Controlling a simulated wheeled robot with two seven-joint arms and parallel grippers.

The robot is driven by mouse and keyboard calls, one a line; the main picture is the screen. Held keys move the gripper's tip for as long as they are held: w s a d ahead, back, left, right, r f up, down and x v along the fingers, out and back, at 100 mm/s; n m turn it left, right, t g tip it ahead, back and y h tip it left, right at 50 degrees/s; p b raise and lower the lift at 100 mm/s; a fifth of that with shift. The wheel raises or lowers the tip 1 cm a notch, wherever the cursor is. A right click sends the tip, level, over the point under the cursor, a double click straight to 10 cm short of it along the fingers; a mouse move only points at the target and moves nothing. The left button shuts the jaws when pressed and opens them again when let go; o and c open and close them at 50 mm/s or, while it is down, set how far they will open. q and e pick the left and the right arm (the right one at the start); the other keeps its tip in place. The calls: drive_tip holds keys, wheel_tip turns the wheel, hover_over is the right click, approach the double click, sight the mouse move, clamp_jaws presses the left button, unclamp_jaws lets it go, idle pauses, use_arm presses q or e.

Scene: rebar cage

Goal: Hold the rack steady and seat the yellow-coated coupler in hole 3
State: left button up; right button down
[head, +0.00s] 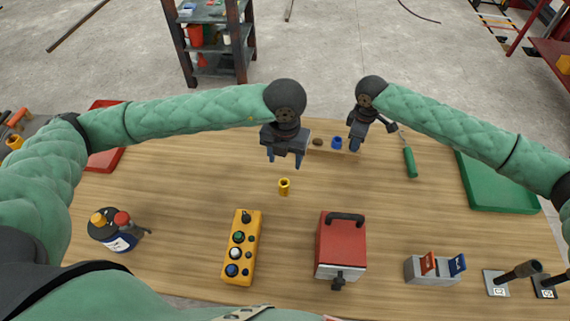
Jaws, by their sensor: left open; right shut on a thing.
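A yellow coupler (284,186) stands upright on the wooden table, with a dark opening on top. My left gripper (286,162) points down with its blue fingers apart, empty, a little behind the coupler in the head view. The rack (326,149) is a light wooden strip behind and to the right of it. A dark brown round spot (317,141) and a blue cylindrical piece (337,142) show along the rack. My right gripper (355,145) is shut at the rack's right end and hides it. Hole numbers are too small to read.
A green-handled screwdriver (410,162) lies right of the rack. In front stand a yellow button box (241,249), a red box with a black handle (341,248) and a grey block (433,269). A green tray (496,185) is at right. Table around the coupler is clear.

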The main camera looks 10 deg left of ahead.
sight(284, 182)
use_arm(q)
drive_tip(key=m, duration=0.3)
drive_tip(key=f+m, duration=0.1)
drive_tip(key=shift+a+m, duration=0.3)
wheel_tip(284, 182, down, 6)
drive_tip(key=shift+f, duration=0.2)
drive_tip(key=shift+s+d+f, duration=0.15)
drive_tip(key=shift+s+f, duration=0.05)
drive_tip(key=shift+f, duration=1.2)
drive_tip(key=shift+s+d+f, duration=0.1)
drive_tip(key=shift+s+f, duration=0.05)
drive_tip(key=shift+f, duration=1.2)
clamp_jaws()
drive_tip(key=shift+r, duration=0.15)
